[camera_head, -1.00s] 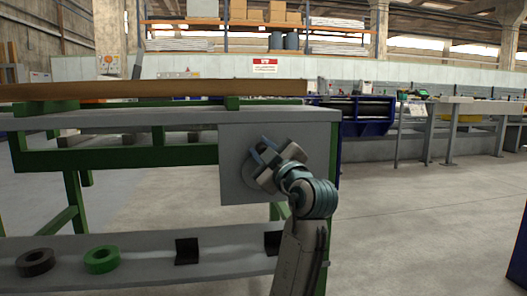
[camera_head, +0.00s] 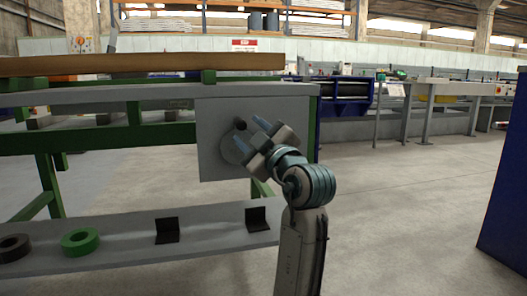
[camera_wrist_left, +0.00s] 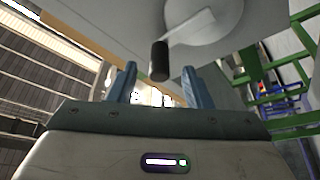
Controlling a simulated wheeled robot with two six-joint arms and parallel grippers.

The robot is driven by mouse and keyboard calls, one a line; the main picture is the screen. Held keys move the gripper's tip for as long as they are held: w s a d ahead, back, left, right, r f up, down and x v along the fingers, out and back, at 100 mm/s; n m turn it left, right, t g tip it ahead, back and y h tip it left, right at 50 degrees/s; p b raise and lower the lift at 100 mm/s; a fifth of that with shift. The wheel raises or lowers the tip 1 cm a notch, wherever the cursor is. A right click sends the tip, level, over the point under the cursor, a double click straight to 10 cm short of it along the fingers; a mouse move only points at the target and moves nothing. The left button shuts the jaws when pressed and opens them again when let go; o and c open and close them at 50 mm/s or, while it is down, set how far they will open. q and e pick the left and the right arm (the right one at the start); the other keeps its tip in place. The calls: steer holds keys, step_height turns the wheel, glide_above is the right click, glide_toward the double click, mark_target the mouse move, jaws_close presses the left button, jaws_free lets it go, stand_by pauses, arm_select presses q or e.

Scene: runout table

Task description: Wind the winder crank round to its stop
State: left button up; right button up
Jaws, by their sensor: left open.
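The winder crank is on the grey side plate (camera_head: 208,165) at the table's right end. Its round disc (camera_head: 230,150) is partly hidden behind my left gripper (camera_head: 253,132). Its dark handle (camera_head: 240,123) shows just up and left of the fingertips. In the left wrist view the black handle (camera_wrist_left: 159,62) sticks out from a light crank arm (camera_wrist_left: 192,32) on the disc (camera_wrist_left: 225,12). There my left gripper (camera_wrist_left: 159,72) is open, with the handle's end in line with the gap between its fingers. The fingers do not close on it. My right gripper is out of view.
A long brown bar (camera_head: 140,64) lies on top of the green-framed table. The lower shelf (camera_head: 120,252) holds a green ring (camera_head: 80,241), a dark ring (camera_head: 14,247) and two black angle brackets (camera_head: 167,230). Open floor (camera_head: 400,220) lies to the right, before a dark blue cabinet (camera_head: 508,190).

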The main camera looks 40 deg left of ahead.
arm_select(q)
steer(key=b+v, duration=0.2)
steer(key=v, duration=0.4)
steer(key=shift+b, duration=0.35)
